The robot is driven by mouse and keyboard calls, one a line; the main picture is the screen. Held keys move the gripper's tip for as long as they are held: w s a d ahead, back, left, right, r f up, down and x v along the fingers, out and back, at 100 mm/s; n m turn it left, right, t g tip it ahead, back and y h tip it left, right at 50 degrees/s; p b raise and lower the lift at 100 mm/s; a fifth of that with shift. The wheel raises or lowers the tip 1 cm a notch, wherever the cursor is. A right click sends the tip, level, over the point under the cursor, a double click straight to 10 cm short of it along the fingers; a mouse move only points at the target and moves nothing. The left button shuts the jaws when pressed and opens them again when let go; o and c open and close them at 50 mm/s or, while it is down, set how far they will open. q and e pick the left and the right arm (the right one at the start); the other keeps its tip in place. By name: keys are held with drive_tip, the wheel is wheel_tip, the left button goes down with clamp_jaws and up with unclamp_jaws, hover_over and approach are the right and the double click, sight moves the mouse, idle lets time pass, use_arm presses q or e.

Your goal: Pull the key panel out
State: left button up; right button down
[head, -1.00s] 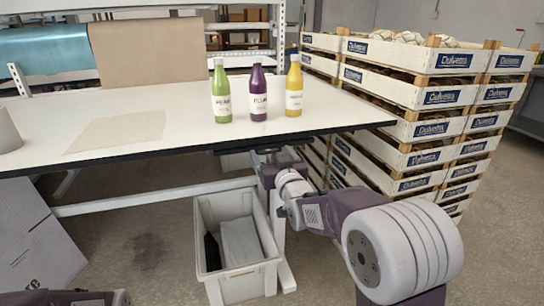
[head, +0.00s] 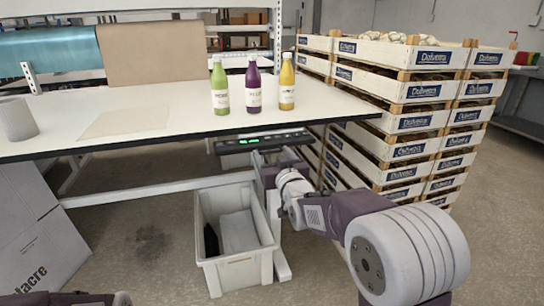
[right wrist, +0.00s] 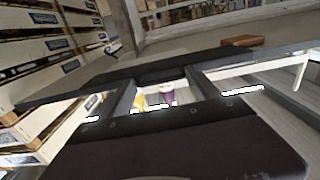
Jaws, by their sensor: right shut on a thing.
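The key panel (head: 264,141) is a thin dark unit with a small green lit display. In the head view it juts out from under the front edge of the white table (head: 165,126), below the bottles. My right gripper (head: 272,158) is shut on its front edge from below and in front. In the right wrist view the two fingers (right wrist: 163,92) reach to a dark band, with part of the panel (right wrist: 165,75) between them. How deep the grip sits is hidden. My left gripper is not in view; only a bit of my left arm shows at the bottom left.
Green (head: 220,88), purple (head: 253,86) and yellow (head: 287,84) bottles stand on the table above the panel. A grey bin (head: 238,269) is on the floor below. Stacked crates (head: 400,122) rise close on the right. A cardboard box (head: 45,245) stands at the left.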

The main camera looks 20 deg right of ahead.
drive_tip(key=shift+w+d, duration=0.1)
drive_tip(key=shift+w, duration=0.05)
drive_tip(key=shift+c, duration=2)
unclamp_jaws()
drive_tip(key=s+p, duration=0.1)
drive_tip(key=s, duration=0.8)
drive_tip(key=shift+d, duration=0.2)
drive_tip(key=shift+f, duration=0.15)
